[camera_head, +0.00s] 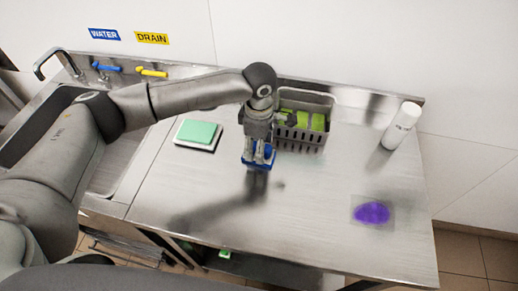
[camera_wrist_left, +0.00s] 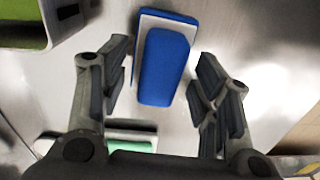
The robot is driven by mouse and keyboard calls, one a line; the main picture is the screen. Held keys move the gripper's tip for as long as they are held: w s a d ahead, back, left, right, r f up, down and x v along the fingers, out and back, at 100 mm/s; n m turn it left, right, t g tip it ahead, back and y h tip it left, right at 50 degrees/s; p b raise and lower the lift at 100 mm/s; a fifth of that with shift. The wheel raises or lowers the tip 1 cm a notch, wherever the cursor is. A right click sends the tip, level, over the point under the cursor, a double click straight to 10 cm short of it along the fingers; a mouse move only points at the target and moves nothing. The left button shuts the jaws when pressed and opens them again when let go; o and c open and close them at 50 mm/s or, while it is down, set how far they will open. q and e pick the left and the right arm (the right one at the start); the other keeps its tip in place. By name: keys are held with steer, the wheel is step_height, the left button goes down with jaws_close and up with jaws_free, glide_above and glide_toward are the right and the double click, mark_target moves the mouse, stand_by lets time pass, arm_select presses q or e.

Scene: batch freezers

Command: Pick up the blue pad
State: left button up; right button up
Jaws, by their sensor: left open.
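The blue pad (camera_wrist_left: 165,66) lies on a white base on the steel worktop, between the two spread fingers of my left gripper (camera_wrist_left: 163,88) in the wrist view. Gaps show between the pad and the fingers. In the head view my left gripper (camera_head: 259,154) points down over the pad (camera_head: 257,165), which is partly hidden by the fingers. The gripper is open and empty. My right gripper is not in view.
A grey basket (camera_head: 300,141) with green items stands right behind the gripper. A green pad (camera_head: 198,132) on a white base lies to the left. A white bottle (camera_head: 401,126) and a purple spill (camera_head: 372,213) are on the right. The front middle worktop is clear.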

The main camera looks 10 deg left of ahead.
arm_select(q)
steer(key=shift+f, duration=0.5)
steer(key=c, duration=1.1)
steer(key=shift+r+b, duration=0.3)
steer(key=shift+r, duration=0.2)
steer(key=s+d+r+b, duration=0.1)
steer(key=s+d+r, duration=0.1)
steer(key=d+r, duration=0.2)
steer(key=s+d+r+b, duration=0.1)
steer(key=s+d+r, duration=0.1)
steer(key=d+r, duration=0.2)
steer(key=s+d+r+b, duration=0.1)
steer(key=d+r, duration=0.3)
steer(key=shift+s+d+b, duration=0.3)
steer(key=shift+s+d, duration=0.1)
